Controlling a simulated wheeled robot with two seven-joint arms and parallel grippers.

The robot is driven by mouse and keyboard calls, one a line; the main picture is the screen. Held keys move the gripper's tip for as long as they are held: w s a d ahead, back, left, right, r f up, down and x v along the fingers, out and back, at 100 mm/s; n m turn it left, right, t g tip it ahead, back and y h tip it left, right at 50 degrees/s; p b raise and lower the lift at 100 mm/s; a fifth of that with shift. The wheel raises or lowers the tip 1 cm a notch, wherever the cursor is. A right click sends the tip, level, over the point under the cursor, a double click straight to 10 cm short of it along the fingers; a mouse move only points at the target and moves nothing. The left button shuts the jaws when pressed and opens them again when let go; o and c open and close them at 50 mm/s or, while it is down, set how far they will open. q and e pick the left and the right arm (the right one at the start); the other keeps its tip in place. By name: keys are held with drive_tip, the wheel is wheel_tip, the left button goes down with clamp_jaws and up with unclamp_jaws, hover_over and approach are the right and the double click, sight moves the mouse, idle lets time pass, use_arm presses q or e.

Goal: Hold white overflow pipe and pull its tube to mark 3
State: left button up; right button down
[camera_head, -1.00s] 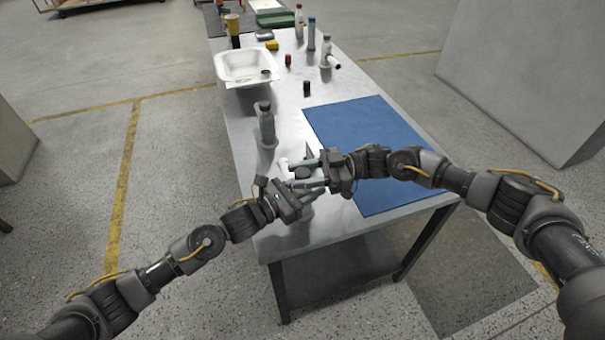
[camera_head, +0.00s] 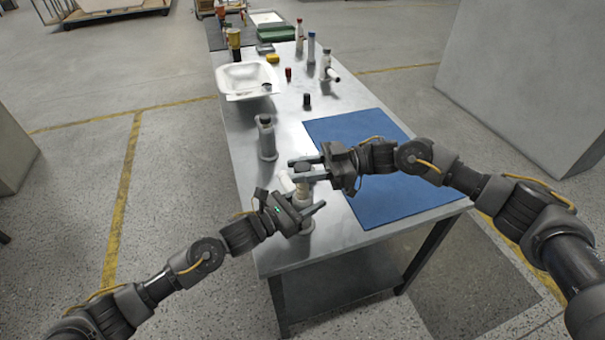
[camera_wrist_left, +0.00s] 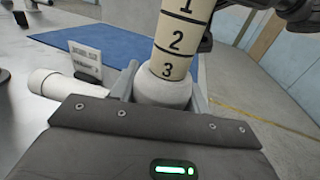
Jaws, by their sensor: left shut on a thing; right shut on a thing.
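The white overflow pipe (camera_wrist_left: 165,92) stands upright in the left wrist view, with its side outlet (camera_wrist_left: 60,84) pointing left. Its cream tube (camera_wrist_left: 178,45) rises from the collar with marks 1, 2 and 3 showing; mark 3 sits just above the collar rim. My left gripper (camera_head: 309,213) is shut around the pipe's body. My right gripper (camera_head: 303,169) is shut on the dark top (camera_head: 303,167) of the tube, above the left gripper. A stretch of tube shows between the two grippers in the head view.
A small labelled card (camera_wrist_left: 86,60) stands behind the outlet. A blue mat (camera_head: 365,150) lies right of the pipe. A grey bottle-like part (camera_head: 266,140) stands behind it to the left. A white basin (camera_head: 247,80) and several small items are farther back on the table.

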drive_tip(key=c, duration=1)
unclamp_jaws()
drive_tip(key=v, duration=1.2)
use_arm(q)
drive_tip(key=o, duration=1.1)
drive_tip(key=shift+o, duration=0.2)
